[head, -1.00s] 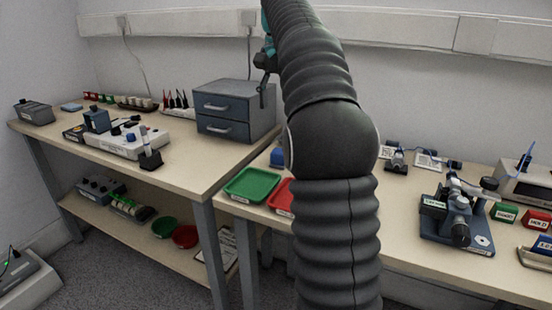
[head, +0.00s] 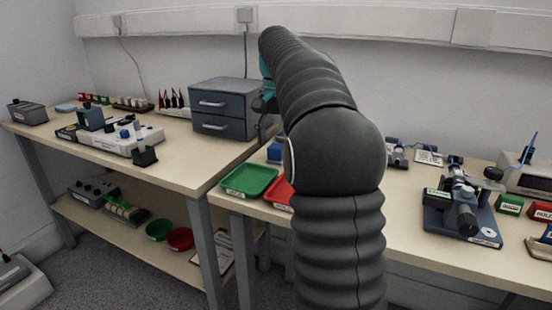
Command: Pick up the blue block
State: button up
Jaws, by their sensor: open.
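A blue block (head: 275,150) sits on the right-hand table, just behind the green tray, and my arm hides part of its right side. My gripper (head: 263,104) shows as a small dark shape left of my arm's bend, partly hidden by the arm. It is open and appears above the blue block in the picture, in front of the grey drawer unit. Its fingertips are too small to make out clearly, and I cannot tell the exact gap to the block.
A green tray (head: 247,182) and a red tray (head: 280,193) lie in front of the block. The grey drawer unit (head: 224,108) stands close by on the left table. A microscope-like device (head: 463,212) stands to the right. Bare tabletop (head: 408,204) lies between it and my arm.

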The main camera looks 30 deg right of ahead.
jog(key=shift+f, duration=1.25)
jog(key=c, duration=1.1)
jog(key=shift+r, duration=0.15)
jog(key=shift+c, duration=0.2)
notch_tip(320, 180, up, 4)
jog(key=shift+r+p, duration=0.15)
jog(key=shift+p, duration=0.5)
jog(key=s+d+r+p, duration=0.1)
jog(key=s+d+r, duration=0.1)
jog(key=d, duration=0.3)
jog(key=s+d+r+p, duration=0.1)
jog(key=s+d+r, duration=0.2)
jog(key=d+r, duration=0.1)
jog(key=shift+d+r, duration=0.25)
jog(key=shift+d, duration=0.55)
